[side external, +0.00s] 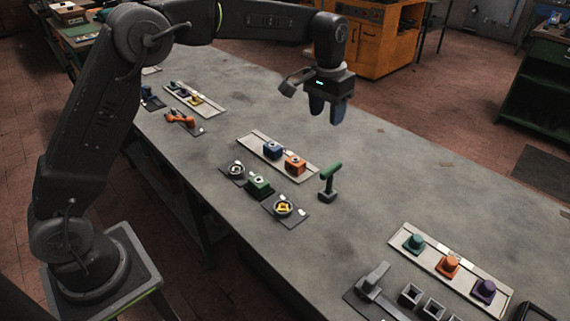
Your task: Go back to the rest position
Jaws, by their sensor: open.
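My gripper (328,108) hangs from my arm above the far middle of the grey bench (372,180). Its two blue-grey fingers point down and stand apart, with nothing visible between them. The gripper is well clear of the bench top. A green-handled tool (330,178) stands upright on the bench below it.
A pale tray (250,140) holds a blue block (273,150) and an orange block (295,165). A green block (259,187) sits on dark plates nearby. Another tray (399,242) carries green, orange and purple knobs. A grey lever (374,278) is at the front.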

